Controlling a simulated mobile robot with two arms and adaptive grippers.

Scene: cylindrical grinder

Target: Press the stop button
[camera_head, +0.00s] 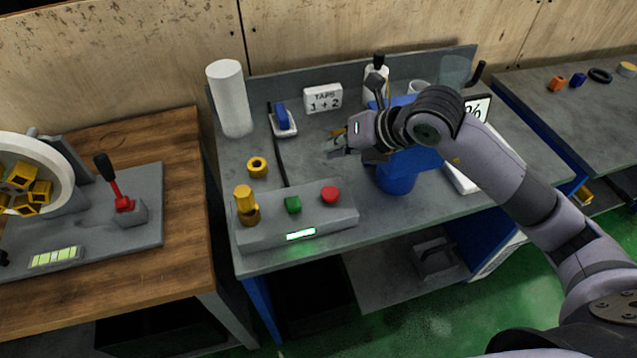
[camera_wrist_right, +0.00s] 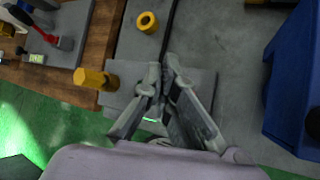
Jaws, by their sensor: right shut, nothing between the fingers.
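The red button (camera_head: 330,194) sits on top of a grey control box (camera_head: 262,232), right of a green button (camera_head: 293,204). No lettering marks either button. The box has a lit green display (camera_head: 300,234) on its front. My right gripper (camera_head: 338,146) is shut and empty, above the bench behind the red button and apart from it. In the right wrist view the shut fingers (camera_wrist_right: 166,75) lie in front of the box (camera_wrist_right: 122,74), and both buttons are hidden there. My left gripper is not in view.
A yellow knob (camera_head: 246,205) stands at the box's left end, with a yellow ring (camera_head: 257,167) behind it. A blue machine (camera_head: 397,180) stands right of the box, partly under my arm. A white roll (camera_head: 230,98) stands at back left.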

